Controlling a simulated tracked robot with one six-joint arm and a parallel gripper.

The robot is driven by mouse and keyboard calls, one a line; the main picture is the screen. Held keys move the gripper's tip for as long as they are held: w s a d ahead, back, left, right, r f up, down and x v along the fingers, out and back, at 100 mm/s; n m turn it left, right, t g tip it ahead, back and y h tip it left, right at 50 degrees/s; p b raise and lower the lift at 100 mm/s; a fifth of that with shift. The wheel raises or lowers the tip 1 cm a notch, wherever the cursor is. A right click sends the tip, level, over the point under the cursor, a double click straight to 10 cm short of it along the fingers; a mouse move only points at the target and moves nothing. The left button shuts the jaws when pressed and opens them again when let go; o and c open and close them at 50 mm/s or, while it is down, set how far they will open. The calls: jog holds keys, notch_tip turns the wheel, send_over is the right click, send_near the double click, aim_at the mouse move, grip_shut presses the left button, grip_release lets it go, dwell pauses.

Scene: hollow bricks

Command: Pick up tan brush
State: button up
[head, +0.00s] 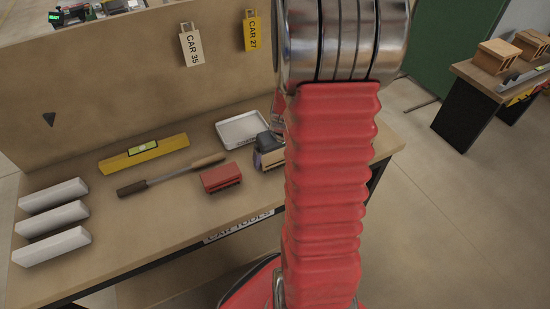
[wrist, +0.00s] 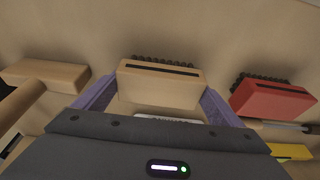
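The tan brush (wrist: 160,86) lies between the two purple fingers of my gripper (wrist: 160,92) in the wrist view, bristles facing away from the camera. The fingers are spread, one close by each end of the brush; whether they touch it I cannot tell. In the head view the tan brush (head: 269,159) sits on the bench beside the white tray, with my dark gripper (head: 268,142) right at it and my arm hiding part of the area. The brush appears to rest on the bench.
A red brush (head: 221,177) lies beside it, also in the wrist view (wrist: 273,100). A long-handled tool (head: 170,175), a yellow level (head: 144,154), three white bricks (head: 52,222) and a white tray (head: 243,129) share the bench.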

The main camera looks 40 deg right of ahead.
aim_at(275, 153)
jog(key=c, duration=0.6)
jog(key=shift+r, duration=0.15)
notch_tip(275, 153, up, 10)
jog(key=shift+f, duration=0.15)
dwell(0.3)
